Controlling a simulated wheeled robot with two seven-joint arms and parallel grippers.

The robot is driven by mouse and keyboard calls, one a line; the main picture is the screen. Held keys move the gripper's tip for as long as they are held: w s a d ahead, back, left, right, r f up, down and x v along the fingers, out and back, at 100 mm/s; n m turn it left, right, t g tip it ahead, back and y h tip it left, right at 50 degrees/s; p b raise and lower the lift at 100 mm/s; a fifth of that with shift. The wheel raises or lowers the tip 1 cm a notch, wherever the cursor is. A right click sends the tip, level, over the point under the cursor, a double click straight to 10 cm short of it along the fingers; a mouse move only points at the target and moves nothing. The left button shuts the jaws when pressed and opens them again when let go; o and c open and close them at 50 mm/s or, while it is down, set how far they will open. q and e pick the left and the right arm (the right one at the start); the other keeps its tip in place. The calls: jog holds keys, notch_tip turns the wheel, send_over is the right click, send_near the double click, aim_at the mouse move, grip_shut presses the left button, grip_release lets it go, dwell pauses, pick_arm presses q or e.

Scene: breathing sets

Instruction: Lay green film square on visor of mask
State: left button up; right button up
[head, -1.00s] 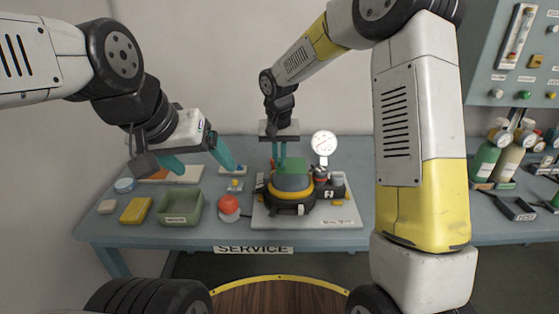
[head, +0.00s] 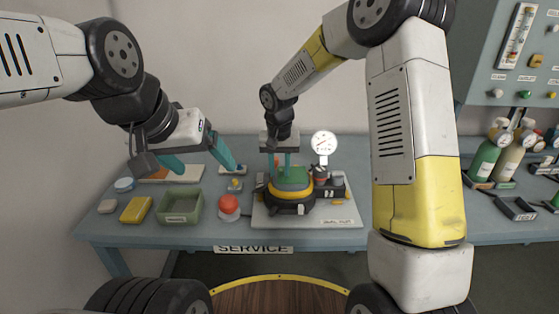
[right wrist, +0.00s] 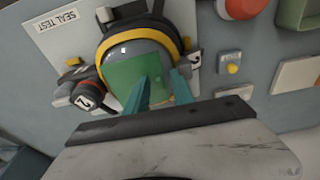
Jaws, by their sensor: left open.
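The mask (head: 290,199) with its yellow-rimmed visor sits on the white seal test board. The green film square (head: 292,178) lies over the visor; in the right wrist view the film (right wrist: 134,78) appears flat on the grey visor (right wrist: 128,48). My right gripper (head: 281,166) is just above the film's back edge. In the right wrist view its teal fingers (right wrist: 160,78) stand apart, with one fingertip over the film. Whether the fingertips touch the film is unclear. My left gripper (head: 204,168) is open and empty above the back left of the table.
A pressure gauge (head: 324,145) stands behind the mask. A red button (head: 228,205), green tray (head: 180,207) and yellow sponge (head: 136,210) are on the left. Bottles (head: 483,160) stand far right. My right arm crosses the view right of the board.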

notch_tip(320, 180, up, 12)
jog(key=s, duration=0.2)
jog(key=s+d+r+t, duration=0.2)
jog(key=s+d+r, duration=0.5)
jog(key=s+d, duration=0.15)
jog(key=s+d+t+y, duration=0.1)
jog(key=s+d, duration=0.1)
jog(key=s, duration=0.6)
jog(key=s+d+t+y, duration=0.1)
jog(key=s+d, duration=0.2)
jog(key=s, duration=0.5)
jog(key=shift+d+r+n+t, duration=0.2)
jog(key=shift+d+n+t, duration=0.1)
jog(key=shift+d, duration=0.05)
